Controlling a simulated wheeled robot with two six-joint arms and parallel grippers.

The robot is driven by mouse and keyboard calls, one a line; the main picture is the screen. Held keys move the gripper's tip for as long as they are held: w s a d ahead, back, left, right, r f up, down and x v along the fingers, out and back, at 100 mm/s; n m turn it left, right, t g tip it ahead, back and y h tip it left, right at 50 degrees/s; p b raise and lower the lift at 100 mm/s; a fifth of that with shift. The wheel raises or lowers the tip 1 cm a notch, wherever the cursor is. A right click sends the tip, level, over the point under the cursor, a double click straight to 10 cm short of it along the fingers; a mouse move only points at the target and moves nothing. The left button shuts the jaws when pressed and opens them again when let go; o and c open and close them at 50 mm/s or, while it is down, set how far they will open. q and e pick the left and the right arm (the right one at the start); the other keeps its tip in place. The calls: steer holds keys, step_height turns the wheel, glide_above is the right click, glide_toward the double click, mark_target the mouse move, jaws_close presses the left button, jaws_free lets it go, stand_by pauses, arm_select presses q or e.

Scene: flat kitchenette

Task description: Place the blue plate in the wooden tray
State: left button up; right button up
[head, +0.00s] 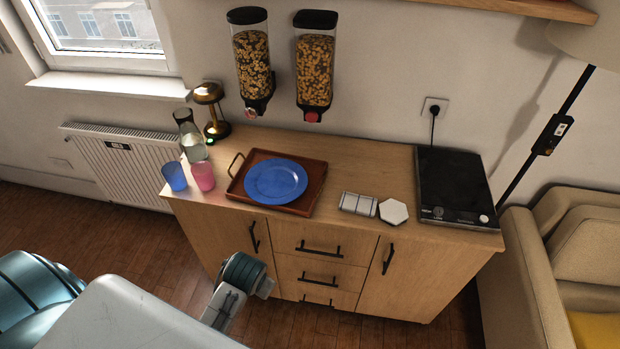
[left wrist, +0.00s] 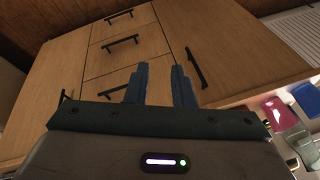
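The blue plate (head: 275,181) lies in the brown wooden tray (head: 316,187) on the cabinet top in the head view. It looks flat and within the tray's rim. In the left wrist view my left gripper (left wrist: 160,84) has its two dark fingers apart with nothing between them, in front of the cabinet's drawers and doors. In the head view part of my left arm shows low, in front of the cabinet; its fingertips cannot be made out there. My right gripper is in neither view.
A blue cup (head: 174,177), a pink cup (head: 203,176) and a glass carafe (head: 193,147) stand left of the tray. A grey-white block (head: 358,203) and a white hexagonal piece (head: 393,211) lie to its right, before a black hob (head: 455,190).

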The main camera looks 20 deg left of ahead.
arm_select(q)
steer(key=w+d+r+m+y, duration=0.1)
steer(key=w+r+m+y, duration=0.1)
steer(key=w, duration=1.2)
steer(key=w+d+r+m+y, duration=0.1)
steer(key=w+r, duration=0.4)
steer(key=w, duration=1)
steer(key=shift+d+r+m+y+p, duration=0.15)
steer(key=shift+d+m+y+p, duration=0.25)
steer(key=shift+m+p, duration=0.1)
steer(key=shift+s, duration=0.1)
